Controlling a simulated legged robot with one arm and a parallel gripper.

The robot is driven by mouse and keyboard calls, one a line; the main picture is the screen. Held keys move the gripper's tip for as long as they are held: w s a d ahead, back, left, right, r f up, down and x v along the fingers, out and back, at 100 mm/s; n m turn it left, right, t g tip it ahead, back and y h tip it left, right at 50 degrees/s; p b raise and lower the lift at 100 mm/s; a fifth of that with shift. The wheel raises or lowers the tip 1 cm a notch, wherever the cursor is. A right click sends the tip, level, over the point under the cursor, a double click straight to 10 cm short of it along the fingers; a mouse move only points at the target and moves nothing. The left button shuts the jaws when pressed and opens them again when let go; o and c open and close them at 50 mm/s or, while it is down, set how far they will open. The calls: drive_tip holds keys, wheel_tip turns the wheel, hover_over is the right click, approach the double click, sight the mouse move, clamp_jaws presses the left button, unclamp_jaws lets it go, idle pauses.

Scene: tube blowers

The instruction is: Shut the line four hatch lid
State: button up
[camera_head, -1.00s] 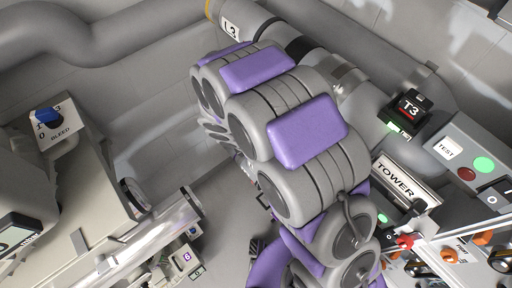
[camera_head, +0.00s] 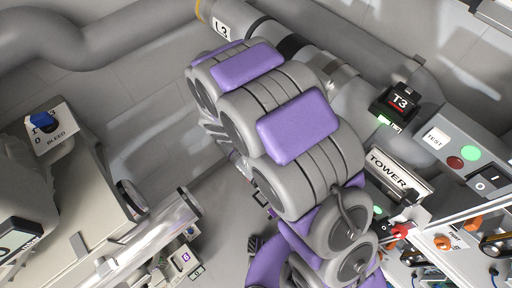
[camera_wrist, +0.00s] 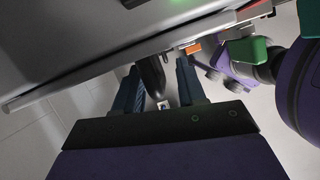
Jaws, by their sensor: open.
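My gripper (camera_wrist: 158,68) is open in the wrist view, with its two blue fingers apart. A dark rounded piece (camera_wrist: 151,75) shows between the fingers; I cannot tell what it belongs to or whether a finger touches it. A wide grey panel (camera_wrist: 85,50) with a pale edge lies just above the fingertips; I cannot tell whether it is the line four hatch lid. In the head view my arm covers the middle and hides my gripper. No line four label is readable; the only line label that I read is on the L3 pipe (camera_head: 222,28).
In the head view, a T3 box (camera_head: 396,102), a TOWER plate (camera_head: 397,171) and a panel with a TEST label (camera_head: 437,138) stand right of my arm. A BLEED switch (camera_head: 45,122) is at left. In the wrist view, an orange block (camera_wrist: 193,47) sits near the fingertips.

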drive_tip(key=shift+a, duration=0.1)
drive_tip(key=shift+a+r, duration=0.2)
drive_tip(key=p+v, duration=0.2)
drive_tip(key=v, duration=1.5)
drive_tip(key=shift+d, duration=0.25)
drive_tip(key=shift+f, duration=0.1)
